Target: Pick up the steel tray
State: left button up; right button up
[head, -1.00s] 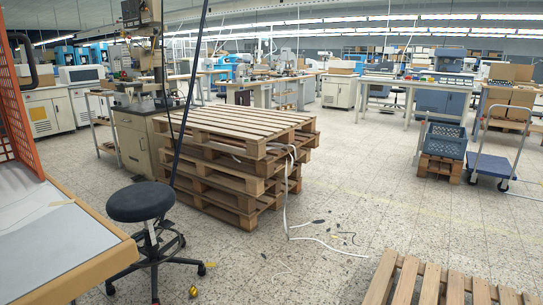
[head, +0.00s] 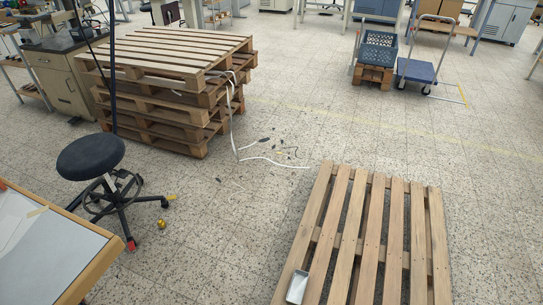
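A small steel tray (head: 297,287) shows near the bottom edge of the head view. It is a shallow, silvery rectangular tray lying on the left slats of a single low wooden pallet (head: 372,235) on the floor. It seems empty, and nothing of mine touches it. Neither of my grippers is in view.
A stack of pallets (head: 180,45) with loose white strapping stands at the back left. A black stool (head: 90,157) and a table corner (head: 95,275) are at left. A blue crate (head: 378,50) and trolley (head: 417,70) stand at back right. Speckled floor around the pallet is mostly clear.

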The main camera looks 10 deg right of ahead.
aim_at(294, 296)
jog(key=z, duration=0.7)
